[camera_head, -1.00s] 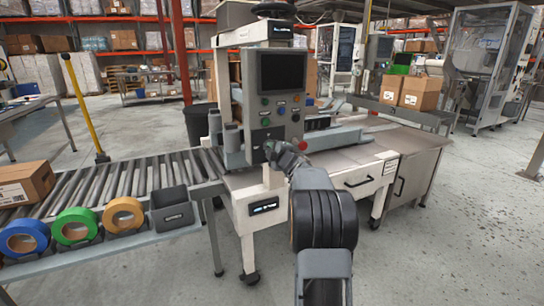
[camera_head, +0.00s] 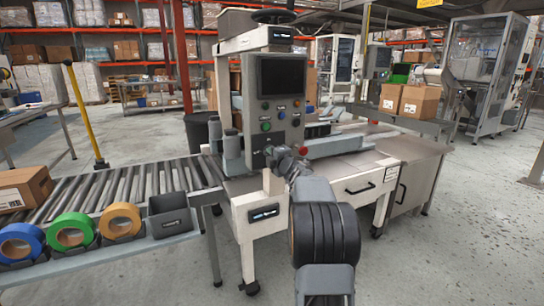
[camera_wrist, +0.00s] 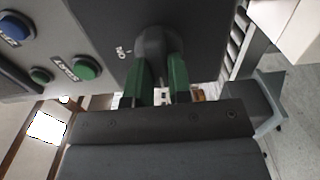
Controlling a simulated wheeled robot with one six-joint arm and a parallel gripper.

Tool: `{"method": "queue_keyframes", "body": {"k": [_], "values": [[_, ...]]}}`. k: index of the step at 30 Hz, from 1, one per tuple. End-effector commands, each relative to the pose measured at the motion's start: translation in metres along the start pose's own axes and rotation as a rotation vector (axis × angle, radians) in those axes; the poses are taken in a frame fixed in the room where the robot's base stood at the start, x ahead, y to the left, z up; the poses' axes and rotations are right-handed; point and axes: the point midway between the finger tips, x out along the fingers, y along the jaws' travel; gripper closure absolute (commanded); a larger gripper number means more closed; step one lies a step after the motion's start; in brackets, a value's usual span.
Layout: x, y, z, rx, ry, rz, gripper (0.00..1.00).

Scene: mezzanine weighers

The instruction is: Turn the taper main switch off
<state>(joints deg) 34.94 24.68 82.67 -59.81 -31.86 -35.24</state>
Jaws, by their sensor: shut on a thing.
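The taper (camera_head: 232,103) is a grey machine with a control panel (camera_head: 270,84) bearing a dark screen and coloured buttons. In the wrist view, its main switch is a dark round knob (camera_wrist: 156,41) with an "ON" label on its left, seen upside down. My gripper (camera_wrist: 160,72) has its green fingers on both sides of this knob and is shut on it. In the head view, my gripper (camera_head: 271,154) is at the lower part of the panel and hides the switch. The knob's pointer direction cannot be made out.
Blue and green buttons (camera_wrist: 86,68) sit left of the knob in the wrist view. A red button (camera_head: 303,150) shows beside my wrist. A roller conveyor (camera_head: 115,180) with tape rolls (camera_head: 72,231) and a carton (camera_head: 25,188) lies left. Open floor is at right.

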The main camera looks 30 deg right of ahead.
Motion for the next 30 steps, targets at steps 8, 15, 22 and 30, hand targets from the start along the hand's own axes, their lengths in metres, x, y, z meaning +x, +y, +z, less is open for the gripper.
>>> {"method": "queue_keyframes", "body": {"k": [8,15,22,30], "values": [[0.000,0.000,0.000,-0.002,0.000,-0.001,0.66],[0.000,0.000,0.000,-0.001,0.000,0.000,0.55],[-0.008,0.000,0.000,-0.001,0.000,0.000,0.55],[-0.058,0.001,0.001,-0.001,-0.003,0.001,0.55]]}}
